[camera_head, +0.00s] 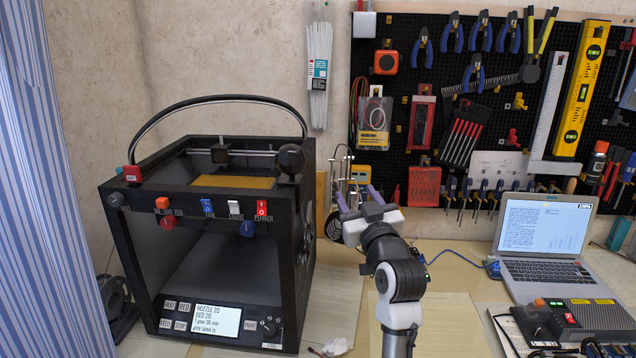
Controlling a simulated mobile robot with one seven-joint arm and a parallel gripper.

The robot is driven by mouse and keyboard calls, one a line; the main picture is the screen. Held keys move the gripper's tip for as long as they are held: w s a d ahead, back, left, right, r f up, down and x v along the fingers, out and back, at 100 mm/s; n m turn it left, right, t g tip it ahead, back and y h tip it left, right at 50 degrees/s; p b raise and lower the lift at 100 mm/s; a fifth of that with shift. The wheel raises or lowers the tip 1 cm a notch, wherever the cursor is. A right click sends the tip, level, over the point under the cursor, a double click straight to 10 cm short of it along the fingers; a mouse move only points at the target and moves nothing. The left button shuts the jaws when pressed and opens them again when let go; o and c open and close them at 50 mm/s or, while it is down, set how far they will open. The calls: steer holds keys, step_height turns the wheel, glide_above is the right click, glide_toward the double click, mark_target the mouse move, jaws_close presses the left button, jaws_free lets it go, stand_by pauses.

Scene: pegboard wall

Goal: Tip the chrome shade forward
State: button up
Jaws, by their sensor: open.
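My gripper (357,197) is right of the printer, pointing away from me toward the pegboard wall. Its two purple-grey fingers are spread apart, with nothing seen held between them. Just behind and above the fingers are thin, shiny metal parts (341,165), which may belong to the chrome shade or its stand. A dark round piece (333,226) shows between the printer and my gripper. My gripper and wrist hide much of this spot. I cannot make out the shade's full outline or tilt, or whether a finger touches it.
A black 3D printer (118,215) with a screen stands close on the left. An open laptop (545,240) and a control box (585,318) are on the right. Tools hang on the black pegboard (440,95) behind. Some bench surface (450,310) right of my arm is clear.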

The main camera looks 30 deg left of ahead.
steer(key=s+a+r+t+y, duration=0.2)
steer(key=s+r+t, duration=0.2)
steer(key=s+r, duration=0.4)
steer(key=s, duration=0.4)
steer(key=shift+s+a, duration=0.2)
